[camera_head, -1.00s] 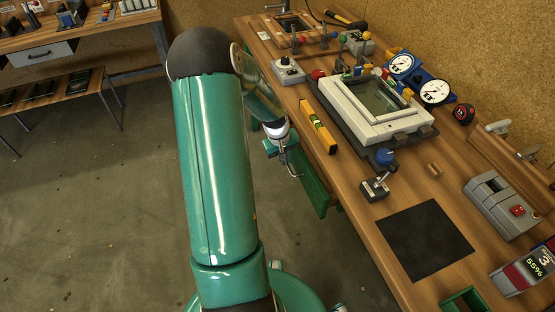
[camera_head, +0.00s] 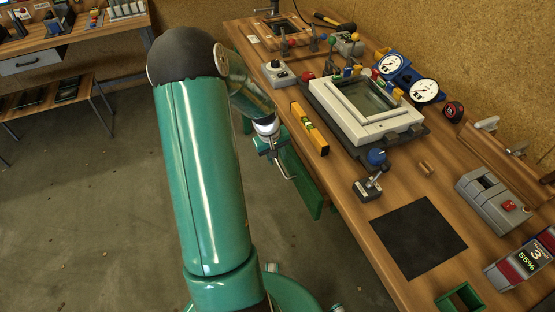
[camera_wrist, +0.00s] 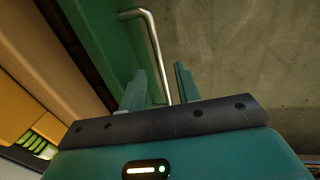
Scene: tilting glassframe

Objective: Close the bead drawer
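The green drawer front (camera_head: 302,186) shows under the left edge of the workbench in the head view. In the wrist view the green front (camera_wrist: 105,30) carries a bent metal bar handle (camera_wrist: 153,45). My gripper (camera_head: 275,152) is beside the drawer, below the bench top. In the wrist view my gripper (camera_wrist: 161,84) has its two fingers apart, and the handle's lower end lies between them in the picture. I cannot tell whether the fingers touch it. The drawer's inside and any beads are hidden, and how far it stands out is unclear.
The wooden workbench (camera_head: 350,205) holds a yellow level (camera_head: 310,128), a grey glass frame fixture (camera_head: 370,112), a blue-knobbed device (camera_head: 368,187) and a black mat (camera_head: 419,238). Open concrete floor (camera_head: 110,200) lies to the left. A second bench stands at the far left.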

